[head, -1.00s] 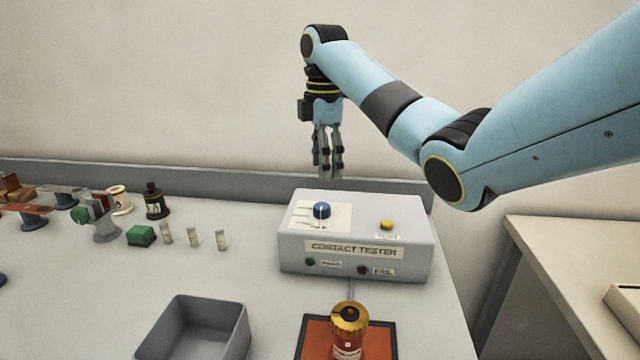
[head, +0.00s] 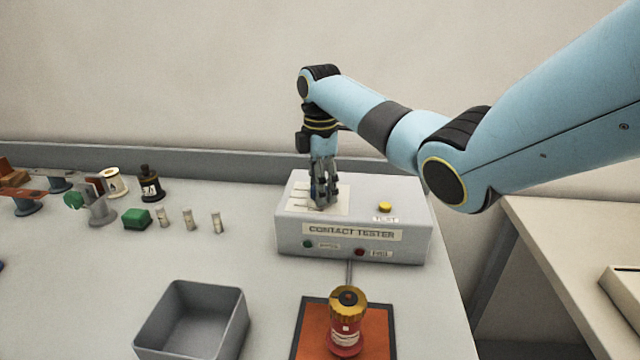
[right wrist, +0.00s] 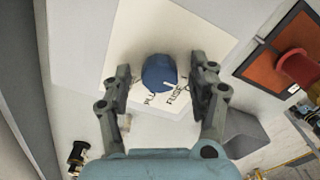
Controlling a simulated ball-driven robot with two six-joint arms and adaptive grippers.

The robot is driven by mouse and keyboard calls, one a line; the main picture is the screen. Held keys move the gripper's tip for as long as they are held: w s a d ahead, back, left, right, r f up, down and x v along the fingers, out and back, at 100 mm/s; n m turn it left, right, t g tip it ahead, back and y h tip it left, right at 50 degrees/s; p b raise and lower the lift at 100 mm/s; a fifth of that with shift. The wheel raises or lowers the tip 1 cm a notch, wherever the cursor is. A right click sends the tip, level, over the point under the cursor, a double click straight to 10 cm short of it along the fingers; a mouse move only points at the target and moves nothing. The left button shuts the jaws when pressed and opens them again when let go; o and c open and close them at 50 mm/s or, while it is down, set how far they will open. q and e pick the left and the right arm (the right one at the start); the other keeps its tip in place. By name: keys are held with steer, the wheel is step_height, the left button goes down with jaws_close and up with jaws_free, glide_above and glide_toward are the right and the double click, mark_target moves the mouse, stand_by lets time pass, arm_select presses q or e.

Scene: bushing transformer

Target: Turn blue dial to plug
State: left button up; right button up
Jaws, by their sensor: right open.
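The grey contact tester box (head: 355,245) stands at the back of the table, with a white label plate on top. My right gripper (head: 323,200) points down over that plate and hides the dial in the head view. In the right wrist view the blue dial (right wrist: 159,73) sits between the open fingers of my right gripper (right wrist: 162,80), with a gap visible on each side. Its white pointer line is directed toward the lower right, near the printed word FUSE. The partly covered letters PLU show at its lower left. My left gripper is not in view.
A yellow button (head: 385,207) is on the tester's top, right of the dial. A red and gold cylinder (head: 347,320) stands on an orange mat (head: 376,335) in front. An empty grey bin (head: 193,320) is at front left. Small parts and a green block (head: 136,218) lie left.

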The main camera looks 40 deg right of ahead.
steer(key=shift+c, duration=0.8)
steer(key=c, duration=1)
